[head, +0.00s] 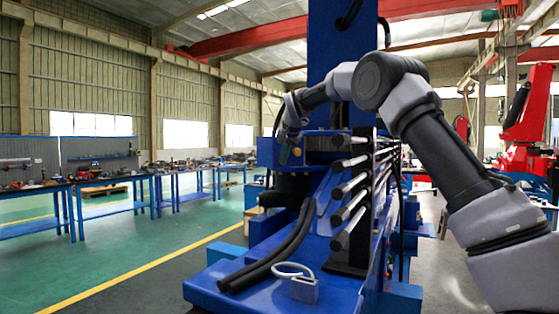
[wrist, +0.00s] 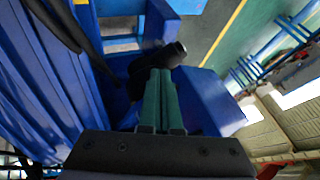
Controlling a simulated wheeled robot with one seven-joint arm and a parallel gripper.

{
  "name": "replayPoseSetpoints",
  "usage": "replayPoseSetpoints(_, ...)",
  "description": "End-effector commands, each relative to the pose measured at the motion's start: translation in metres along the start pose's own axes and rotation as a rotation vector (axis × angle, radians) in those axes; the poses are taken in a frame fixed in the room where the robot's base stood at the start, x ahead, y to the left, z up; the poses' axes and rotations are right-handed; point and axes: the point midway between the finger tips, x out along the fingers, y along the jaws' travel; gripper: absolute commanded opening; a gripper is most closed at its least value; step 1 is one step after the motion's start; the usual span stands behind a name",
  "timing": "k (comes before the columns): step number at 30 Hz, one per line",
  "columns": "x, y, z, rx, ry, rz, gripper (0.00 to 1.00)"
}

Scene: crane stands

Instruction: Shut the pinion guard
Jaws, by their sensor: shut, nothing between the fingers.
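My gripper (wrist: 161,74) shows in the wrist view with its two green fingers together and nothing between them. Its tips are at a short black cylinder (wrist: 172,54), and I cannot tell whether they touch. A blue panel (wrist: 212,98) lies just right of the fingers; it may be part of the pinion guard, but I cannot tell for sure. In the head view my arm reaches over the blue crane stand (head: 342,60) and its end points down by a blue housing (head: 267,152) at the column. A dark round part (head: 292,184) sits below it. The fingers are hard to make out there.
Workbenches (head: 110,190) stand far left; the floor between is clear.

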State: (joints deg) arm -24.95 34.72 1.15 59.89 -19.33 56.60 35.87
Motion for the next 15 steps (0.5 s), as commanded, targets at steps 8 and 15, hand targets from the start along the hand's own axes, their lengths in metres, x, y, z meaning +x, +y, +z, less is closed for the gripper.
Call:
replayPoseSetpoints(8,-0.046,-0.006,0.004,-0.002,0.001,-0.002,0.00)
replayPoseSetpoints(15,-0.085,-0.011,0.009,-0.001,-0.001,-0.001,0.00)
